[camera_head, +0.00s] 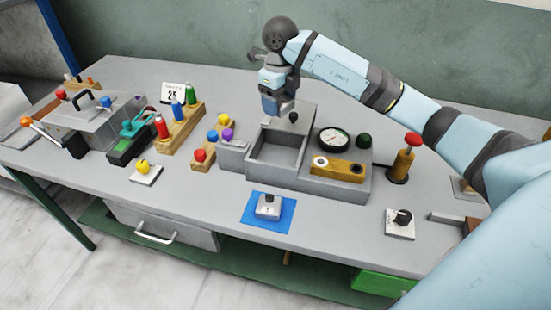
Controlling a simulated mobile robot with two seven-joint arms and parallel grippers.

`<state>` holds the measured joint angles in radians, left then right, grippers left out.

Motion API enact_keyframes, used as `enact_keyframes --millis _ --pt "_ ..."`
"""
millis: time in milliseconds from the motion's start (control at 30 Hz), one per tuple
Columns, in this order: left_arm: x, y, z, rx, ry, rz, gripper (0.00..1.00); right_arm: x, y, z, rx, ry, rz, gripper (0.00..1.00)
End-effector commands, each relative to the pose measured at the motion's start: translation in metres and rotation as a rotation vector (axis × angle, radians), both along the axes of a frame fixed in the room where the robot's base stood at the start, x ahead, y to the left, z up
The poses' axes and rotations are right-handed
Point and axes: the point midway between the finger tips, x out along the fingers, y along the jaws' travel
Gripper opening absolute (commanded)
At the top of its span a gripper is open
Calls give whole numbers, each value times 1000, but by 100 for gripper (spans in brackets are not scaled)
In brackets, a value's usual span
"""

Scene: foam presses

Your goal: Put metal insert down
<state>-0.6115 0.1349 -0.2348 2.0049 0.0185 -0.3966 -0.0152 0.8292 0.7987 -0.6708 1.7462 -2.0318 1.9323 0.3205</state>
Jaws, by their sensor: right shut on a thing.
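My right gripper (276,108) reaches in from the right and points down above the back edge of a grey open box (262,170). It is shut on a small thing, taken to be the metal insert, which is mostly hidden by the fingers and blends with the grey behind. My left gripper is not in view.
Right of the box are a round dial (334,138), a wooden block with two round inserts (337,168) and a red-topped post (403,163). Wooden racks with coloured handles (180,127) stand to the left.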

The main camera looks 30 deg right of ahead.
Motion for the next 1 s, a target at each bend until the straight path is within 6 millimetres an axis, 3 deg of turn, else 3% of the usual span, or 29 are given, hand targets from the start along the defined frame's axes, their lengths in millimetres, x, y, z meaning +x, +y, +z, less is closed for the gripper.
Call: enact_keyframes --millis 300,500,767,1000 --pt "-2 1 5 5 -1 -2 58 -1 1 -83 0 5 0 33" --pt "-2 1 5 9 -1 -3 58 -1 1 -128 1 3 1 33" --pt "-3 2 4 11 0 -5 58 0 0 -151 0 1 2 33" --pt "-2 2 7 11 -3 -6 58 -1 0 -184 0 2 2 33"
